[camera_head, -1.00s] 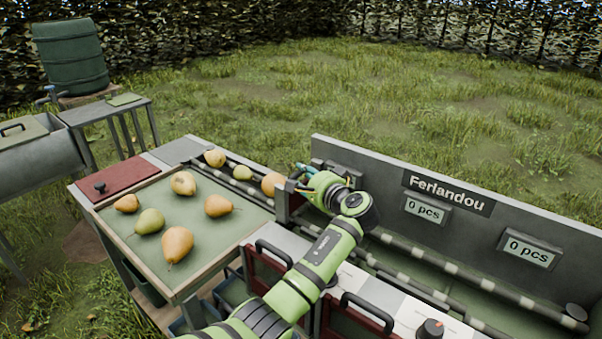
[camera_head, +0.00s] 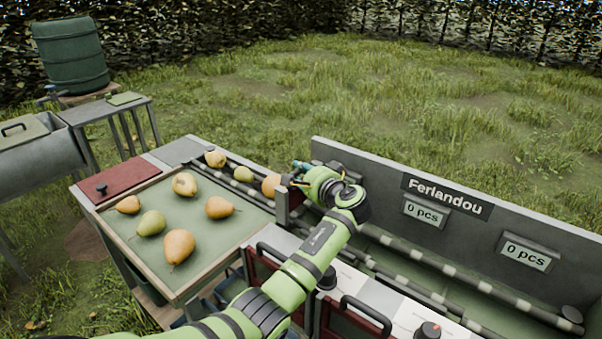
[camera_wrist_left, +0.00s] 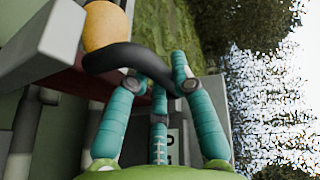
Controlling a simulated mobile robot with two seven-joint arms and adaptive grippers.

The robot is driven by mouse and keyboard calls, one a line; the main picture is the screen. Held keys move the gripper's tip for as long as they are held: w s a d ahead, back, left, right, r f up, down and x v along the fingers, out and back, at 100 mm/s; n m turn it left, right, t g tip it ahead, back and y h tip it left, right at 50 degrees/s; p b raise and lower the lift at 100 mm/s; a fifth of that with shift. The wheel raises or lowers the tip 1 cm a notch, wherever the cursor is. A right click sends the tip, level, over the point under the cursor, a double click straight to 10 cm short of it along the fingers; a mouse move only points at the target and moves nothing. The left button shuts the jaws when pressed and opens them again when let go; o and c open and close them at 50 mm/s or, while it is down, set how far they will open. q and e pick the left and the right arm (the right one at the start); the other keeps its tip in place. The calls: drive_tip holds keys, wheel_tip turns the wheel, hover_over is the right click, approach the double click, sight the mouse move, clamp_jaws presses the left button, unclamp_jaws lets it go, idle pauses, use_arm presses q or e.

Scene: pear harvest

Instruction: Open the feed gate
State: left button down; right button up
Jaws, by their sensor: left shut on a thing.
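My left gripper (camera_head: 302,174) is at the near end of the roller lane, by a grey post (camera_head: 283,204) and a pear (camera_head: 271,186). In the left wrist view its teal fingers (camera_wrist_left: 155,85) are shut on a black curved handle (camera_wrist_left: 128,57). A dark red part (camera_wrist_left: 68,84), perhaps the feed gate, shows behind the handle. In the head view the gripper and arm hide most of the gate, so I cannot tell how far open it is. My right gripper is not in view.
A tray (camera_head: 172,282) with several pears stands left of the lane. Rollers (camera_head: 440,263) run right in front of the grey Ferlandou panel (camera_head: 370,178), whose displays read 0 pcs. Black handles (camera_head: 366,313) and knobs (camera_head: 428,331) stick up in front.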

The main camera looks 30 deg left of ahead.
use_arm(q)
wheel_tip(320, 180, up, 6)
drive_tip(key=p, duration=0.3)
drive_tip(key=shift+r, duration=0.25)
drive_tip(key=shift+f, duration=0.1)
drive_tip(key=c, duration=1.3)
unclamp_jaws()
drive_tip(key=shift+f, duration=0.1)
drive_tip(key=v, duration=1.2)
drive_tip(key=shift+f, duration=0.1)
